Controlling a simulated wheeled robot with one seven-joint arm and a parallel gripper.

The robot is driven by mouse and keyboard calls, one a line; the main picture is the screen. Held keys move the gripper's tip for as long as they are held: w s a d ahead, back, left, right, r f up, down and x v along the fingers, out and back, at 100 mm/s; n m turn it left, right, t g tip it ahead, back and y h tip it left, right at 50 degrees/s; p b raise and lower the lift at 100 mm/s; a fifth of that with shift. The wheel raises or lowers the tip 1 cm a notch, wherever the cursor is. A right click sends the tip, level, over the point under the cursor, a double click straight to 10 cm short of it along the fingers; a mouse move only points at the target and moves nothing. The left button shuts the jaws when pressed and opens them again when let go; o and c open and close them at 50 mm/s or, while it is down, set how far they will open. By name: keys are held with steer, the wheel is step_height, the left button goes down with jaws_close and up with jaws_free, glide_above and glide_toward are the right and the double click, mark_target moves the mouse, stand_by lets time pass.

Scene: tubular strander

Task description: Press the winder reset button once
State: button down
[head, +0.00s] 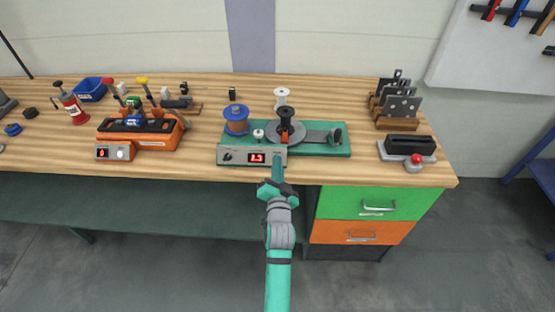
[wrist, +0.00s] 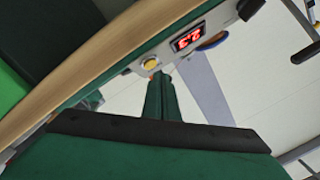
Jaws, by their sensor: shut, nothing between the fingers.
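The green winder (head: 330,150) stands on the bench, with a grey front panel (head: 240,160) that carries a lit red display (head: 257,158) and a black knob (head: 227,157). In the wrist view, a round yellow button (wrist: 150,63) sits on that panel beside the red display (wrist: 188,38). In the head view, the button is hidden behind my gripper (head: 278,160). My gripper is shut and empty, and its fingertips (wrist: 158,76) are right at the button in the wrist view. I cannot tell whether they touch it.
On the winder are a blue spool (head: 236,120), a black spool (head: 286,118) and a grey disc. An orange machine (head: 165,136) stands to the left. A black-topped fixture with a red button (head: 415,160) stands to the right. Drawers (head: 345,203) are below the bench.

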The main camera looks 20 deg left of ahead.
steer(key=shift+w, duration=0.1)
steer(key=shift+w+f, duration=0.2)
steer(key=shift+f, duration=0.05)
steer(key=shift+w+a+f, duration=0.15)
steer(key=shift+w+f, duration=0.1)
steer(key=shift+f, duration=0.05)
stand_by(1.0)
steer(key=shift+s+r, duration=0.55)
steer(key=shift+d, duration=0.2)
steer(key=shift+s+d+r, duration=0.25)
steer(key=shift+s+r, duration=0.6)
steer(key=shift+r, duration=0.05)
steer(key=shift+s+d+r, duration=0.2)
steer(key=shift+s+r, duration=0.65)
